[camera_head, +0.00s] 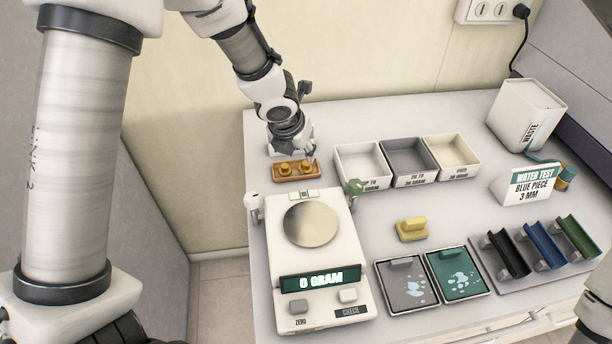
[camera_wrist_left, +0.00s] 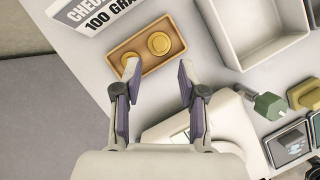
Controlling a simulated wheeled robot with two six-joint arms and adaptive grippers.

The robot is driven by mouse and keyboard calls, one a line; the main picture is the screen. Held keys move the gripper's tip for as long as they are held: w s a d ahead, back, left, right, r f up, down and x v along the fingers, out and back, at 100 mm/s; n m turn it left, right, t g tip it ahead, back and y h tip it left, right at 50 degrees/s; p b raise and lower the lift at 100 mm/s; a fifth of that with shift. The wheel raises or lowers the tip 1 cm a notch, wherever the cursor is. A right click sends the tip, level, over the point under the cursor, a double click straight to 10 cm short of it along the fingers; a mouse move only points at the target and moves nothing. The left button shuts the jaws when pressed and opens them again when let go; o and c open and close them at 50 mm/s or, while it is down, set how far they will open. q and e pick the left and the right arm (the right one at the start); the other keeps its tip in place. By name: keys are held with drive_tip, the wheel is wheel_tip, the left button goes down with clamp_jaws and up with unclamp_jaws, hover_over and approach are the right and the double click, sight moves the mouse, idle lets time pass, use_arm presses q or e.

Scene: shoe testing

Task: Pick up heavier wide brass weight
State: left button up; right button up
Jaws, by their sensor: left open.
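A small brown tray (camera_head: 297,178) stands behind the scale and holds two brass weights. In the left wrist view the fully visible weight (camera_wrist_left: 158,43) looks round and wide. The other weight (camera_wrist_left: 130,57) is partly hidden by a finger of my left gripper, so I cannot compare their sizes surely. The tray shows there too (camera_wrist_left: 150,69). My left gripper (camera_wrist_left: 158,72) is open and empty, its fingertips at the tray's near side. In the head view the left gripper (camera_head: 292,146) is just behind and above the tray. My right gripper is not in view.
A scale (camera_head: 318,258) reading 0 GRAM stands close in front of the tray. Open bins (camera_head: 362,181) stand to its right. A yellow piece (camera_head: 411,229) lies farther right. A check-weight sign (camera_wrist_left: 95,12) stands beside the tray in the wrist view.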

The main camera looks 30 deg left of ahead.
sight(305, 163)
use_arm(q)
drive_tip(key=shift+b+x, duration=0.4)
drive_tip(key=shift+x, duration=0.65)
drive_tip(key=b+x, duration=0.2)
drive_tip(key=x, duration=0.3)
drive_tip(key=shift+w+a, duration=0.1)
drive_tip(key=shift+w, duration=0.05)
drive_tip(key=shift+r, duration=0.15)
clamp_jaws()
drive_tip(key=shift+r, duration=0.1)
